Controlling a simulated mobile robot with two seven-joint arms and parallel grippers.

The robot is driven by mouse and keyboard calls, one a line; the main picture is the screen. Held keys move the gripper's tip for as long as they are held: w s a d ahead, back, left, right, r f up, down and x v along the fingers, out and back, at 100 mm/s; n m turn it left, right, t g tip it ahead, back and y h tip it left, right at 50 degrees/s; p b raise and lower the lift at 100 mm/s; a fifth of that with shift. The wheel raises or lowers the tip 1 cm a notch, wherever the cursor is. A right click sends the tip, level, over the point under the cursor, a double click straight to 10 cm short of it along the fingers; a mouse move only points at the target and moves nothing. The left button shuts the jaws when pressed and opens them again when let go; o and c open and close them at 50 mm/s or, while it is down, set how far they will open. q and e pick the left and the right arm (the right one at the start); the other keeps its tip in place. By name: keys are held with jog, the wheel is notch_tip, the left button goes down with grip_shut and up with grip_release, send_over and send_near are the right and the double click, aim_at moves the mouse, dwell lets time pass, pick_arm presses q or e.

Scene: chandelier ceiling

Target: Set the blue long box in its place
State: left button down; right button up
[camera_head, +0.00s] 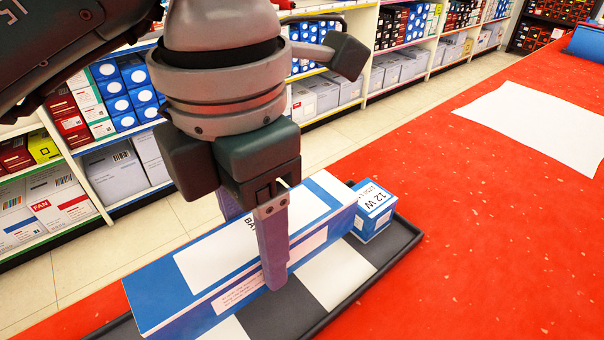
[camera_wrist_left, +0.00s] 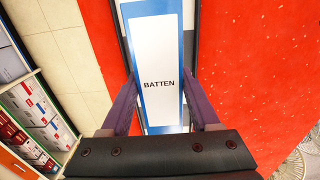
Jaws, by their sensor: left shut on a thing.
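The blue long box (camera_head: 182,291), blue and white and marked BATTEN, shows under my left gripper (camera_head: 255,245). The gripper is shut on it, one finger on its near long side and the other mostly hidden behind it. The box lies lengthwise over a black tray (camera_head: 392,262) with dark and white patches; I cannot tell whether it touches the tray. In the left wrist view the box (camera_wrist_left: 158,55) runs between the two fingers (camera_wrist_left: 165,112). A small blue and white box (camera_head: 373,211) marked 12 W stands on the tray at the long box's far right end. My right gripper is out of view.
The tray is on a red speckled counter (camera_head: 480,220). A white sheet (camera_head: 545,125) lies on the counter at the right, with a blue object (camera_head: 587,42) at the upper right edge. Shelves of boxes (camera_head: 110,95) stand across the tiled floor. The counter between tray and sheet is clear.

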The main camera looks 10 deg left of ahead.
aim_at(253, 233)
pick_arm(q)
jog(key=shift+w+f+b, duration=0.1)
jog(key=shift+f+b, duration=0.25)
jog(key=shift+f, duration=2.3)
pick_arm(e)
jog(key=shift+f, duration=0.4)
pick_arm(q)
jog(key=shift+f, duration=0.1)
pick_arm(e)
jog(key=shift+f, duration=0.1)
pick_arm(q)
jog(key=shift+f, duration=0.15)
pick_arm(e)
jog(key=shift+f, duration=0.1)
pick_arm(q)
jog(key=shift+c, duration=0.6)
grip_release()
jog(key=shift+r, duration=0.4)
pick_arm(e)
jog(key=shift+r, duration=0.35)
pick_arm(q)
notch_tip(253, 233, up, 12)
jog(key=p, duration=0.2)
jog(key=shift+f+p, duration=0.1)
jog(key=shift+p, duration=0.25)
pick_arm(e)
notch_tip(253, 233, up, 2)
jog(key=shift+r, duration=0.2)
